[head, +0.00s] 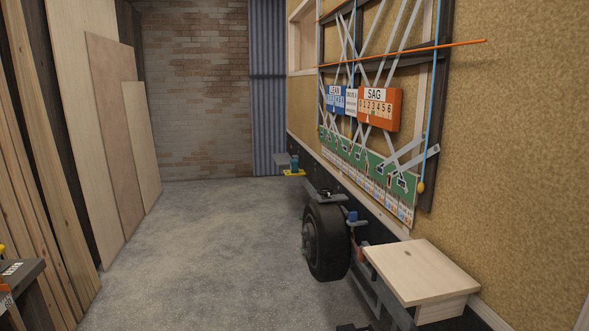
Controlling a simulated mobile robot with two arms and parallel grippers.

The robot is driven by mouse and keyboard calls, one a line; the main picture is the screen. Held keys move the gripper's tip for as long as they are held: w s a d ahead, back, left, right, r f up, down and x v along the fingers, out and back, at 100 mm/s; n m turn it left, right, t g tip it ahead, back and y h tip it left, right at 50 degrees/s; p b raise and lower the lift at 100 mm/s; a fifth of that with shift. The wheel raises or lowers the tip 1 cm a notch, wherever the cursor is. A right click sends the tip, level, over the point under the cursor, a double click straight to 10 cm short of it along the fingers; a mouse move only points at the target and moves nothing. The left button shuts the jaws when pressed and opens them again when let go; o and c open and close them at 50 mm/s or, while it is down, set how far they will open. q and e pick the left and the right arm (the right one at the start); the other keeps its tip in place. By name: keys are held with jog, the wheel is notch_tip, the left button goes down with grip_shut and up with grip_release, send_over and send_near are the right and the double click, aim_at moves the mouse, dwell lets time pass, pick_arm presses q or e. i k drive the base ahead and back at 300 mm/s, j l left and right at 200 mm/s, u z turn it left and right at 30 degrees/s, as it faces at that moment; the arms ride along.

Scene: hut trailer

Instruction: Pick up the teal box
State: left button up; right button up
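A small teal block (295,164), which looks like the teal box, stands upright by the trailer's side in the middle distance. It is at or on a yellow piece (294,173), beside a small grey shelf (282,160). It is too small to make out its details or exactly what it rests on. Neither of my grippers can be made out in the head view, and nothing is seen touching the teal block.
A black wheel (327,242) and a pale wooden step (423,271) stick out along the trailer wall on the right. Boards (110,130) lean at the left. A dark bench corner (24,273) is at lower left. The grey floor (205,255) between is clear.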

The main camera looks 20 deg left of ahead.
aim_at(293, 163)
jog(key=i+j+u, duration=0.5)
jog(key=i+u, duration=0.15)
jog(key=i+j+u, duration=0.25)
jog(key=i, duration=0.5)
jog(key=i+u, duration=0.2)
jog(key=i, duration=0.5)
jog(key=i+z, duration=0.1)
jog(key=i, duration=1.05)
jog(key=i+j+z, duration=0.15)
jog(key=i, duration=1)
